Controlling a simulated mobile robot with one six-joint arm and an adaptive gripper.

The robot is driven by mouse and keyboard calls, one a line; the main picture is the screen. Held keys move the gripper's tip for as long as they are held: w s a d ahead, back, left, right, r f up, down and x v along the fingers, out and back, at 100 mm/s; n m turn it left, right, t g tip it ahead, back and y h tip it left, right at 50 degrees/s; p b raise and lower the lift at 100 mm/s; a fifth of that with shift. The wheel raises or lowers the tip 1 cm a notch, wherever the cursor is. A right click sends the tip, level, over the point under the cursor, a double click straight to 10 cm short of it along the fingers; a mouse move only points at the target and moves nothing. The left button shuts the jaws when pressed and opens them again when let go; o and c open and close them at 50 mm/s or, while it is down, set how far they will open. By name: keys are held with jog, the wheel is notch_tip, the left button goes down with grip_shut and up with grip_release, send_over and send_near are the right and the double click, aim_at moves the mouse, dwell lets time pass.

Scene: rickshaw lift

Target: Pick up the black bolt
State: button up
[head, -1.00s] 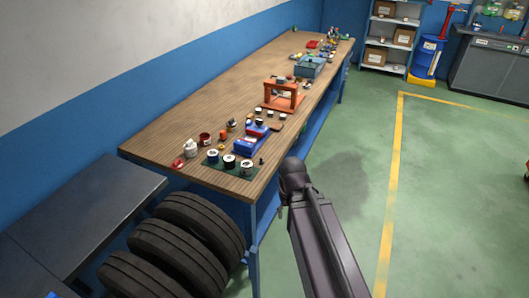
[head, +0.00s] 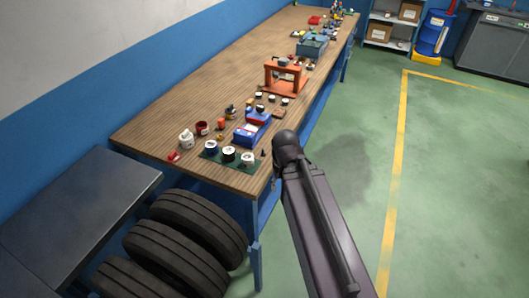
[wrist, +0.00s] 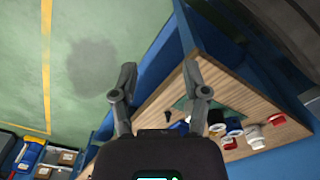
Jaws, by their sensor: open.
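A small dark upright piece, which looks like the black bolt (head: 263,153), stands on the wooden workbench (head: 185,90) close to its right edge, just right of the green mat (head: 206,156). In the wrist view a small dark shape (wrist: 167,115) near the mat may be the same bolt; it is too small to be sure. My gripper (wrist: 160,76) is open with nothing between its fingers, out over the bench's near corner and the floor. In the head view my arm ends beside the bench edge, right of the bolt, and my fingers are hidden.
White-and-black rolls (head: 229,154) stand on the mat. A blue box (head: 248,134), an orange frame (head: 285,75), a white bottle (head: 186,139) and red pieces are close by on the bench. Tyres (head: 185,240) and a dark table (head: 85,200) are at near left. Green floor at right is clear.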

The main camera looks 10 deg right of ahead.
jog(key=shift+a, duration=0.1)
jog(key=w+t, duration=0.4)
jog(key=w, duration=1.9)
jog(key=shift+w+a+r+t+b, duration=0.25)
jog(key=shift+t+b, duration=0.05)
jog(key=shift+b, duration=0.15)
jog(key=shift+f, duration=0.1)
jog(key=b, duration=0.7)
send_over(263, 150)
jog(key=s, duration=0.3)
jog(key=f, duration=0.6)
jog(key=shift+w+f, duration=0.2)
jog(key=shift+w, duration=0.05)
jog(key=shift+b+x, duration=0.5)
jog(key=shift+x, duration=0.3)
jog(key=shift+w, duration=0.1)
jog(key=shift+b+x, duration=2.35)
jog(key=shift+x, duration=0.2)
